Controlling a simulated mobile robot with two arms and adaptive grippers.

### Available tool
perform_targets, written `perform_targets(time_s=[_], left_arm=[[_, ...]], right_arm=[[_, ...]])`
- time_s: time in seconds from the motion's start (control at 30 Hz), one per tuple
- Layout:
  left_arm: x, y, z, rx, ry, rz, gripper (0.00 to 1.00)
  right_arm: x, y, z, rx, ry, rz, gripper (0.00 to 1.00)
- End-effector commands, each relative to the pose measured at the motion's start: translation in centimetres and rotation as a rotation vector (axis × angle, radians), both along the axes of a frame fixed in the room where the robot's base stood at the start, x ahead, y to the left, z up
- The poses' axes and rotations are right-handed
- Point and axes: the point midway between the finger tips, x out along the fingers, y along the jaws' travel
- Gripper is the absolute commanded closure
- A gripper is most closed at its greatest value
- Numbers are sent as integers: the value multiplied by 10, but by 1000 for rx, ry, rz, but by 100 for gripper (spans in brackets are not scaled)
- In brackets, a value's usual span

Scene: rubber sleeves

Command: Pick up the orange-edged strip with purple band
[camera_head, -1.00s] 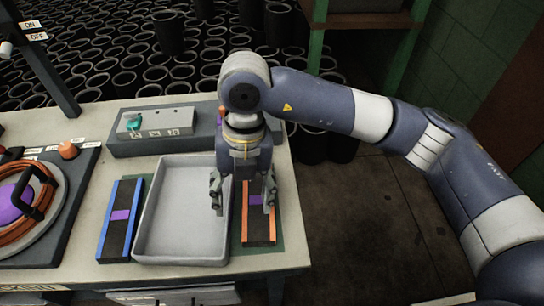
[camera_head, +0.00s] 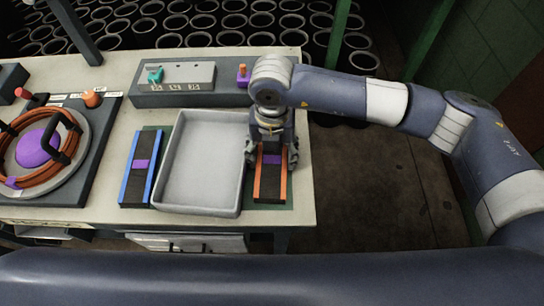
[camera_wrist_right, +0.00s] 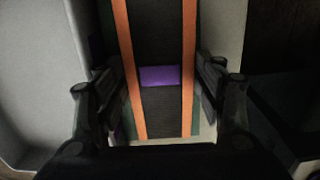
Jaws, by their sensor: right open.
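The orange-edged strip (camera_head: 271,186) is black with a purple band across its middle. It lies on a green mat at the right end of the table, right of the grey tray. My right gripper (camera_head: 272,162) is over the strip, pointing down, with a finger on each side of it. In the right wrist view the strip (camera_wrist_right: 160,107) runs between the two open fingers (camera_wrist_right: 160,92), with the purple band between them. I see no clear contact. The strip's far end is hidden by the gripper in the head view. My left gripper is not in view.
The grey tray (camera_head: 200,209) stands close on the gripper's left. A blue-edged strip (camera_head: 139,181) lies left of the tray. A grey control box (camera_head: 190,98) is behind. An orange coil (camera_head: 39,176) sits at far left. The table's right edge is near.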

Motion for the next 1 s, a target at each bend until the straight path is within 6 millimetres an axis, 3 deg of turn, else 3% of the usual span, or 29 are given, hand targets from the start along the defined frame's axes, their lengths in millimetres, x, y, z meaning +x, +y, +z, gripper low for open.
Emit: perform_targets(time_s=[0.3,0.43,0.77,1.0], left_arm=[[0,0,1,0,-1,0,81],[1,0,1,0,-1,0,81],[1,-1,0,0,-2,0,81],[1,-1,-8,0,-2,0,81]], right_arm=[[0,0,-6,0,-2,1,39],[0,0,-6,0,-1,1,67],[1,0,-2,2,-2,1,67],[1,1,37,4,-6,2,67]])
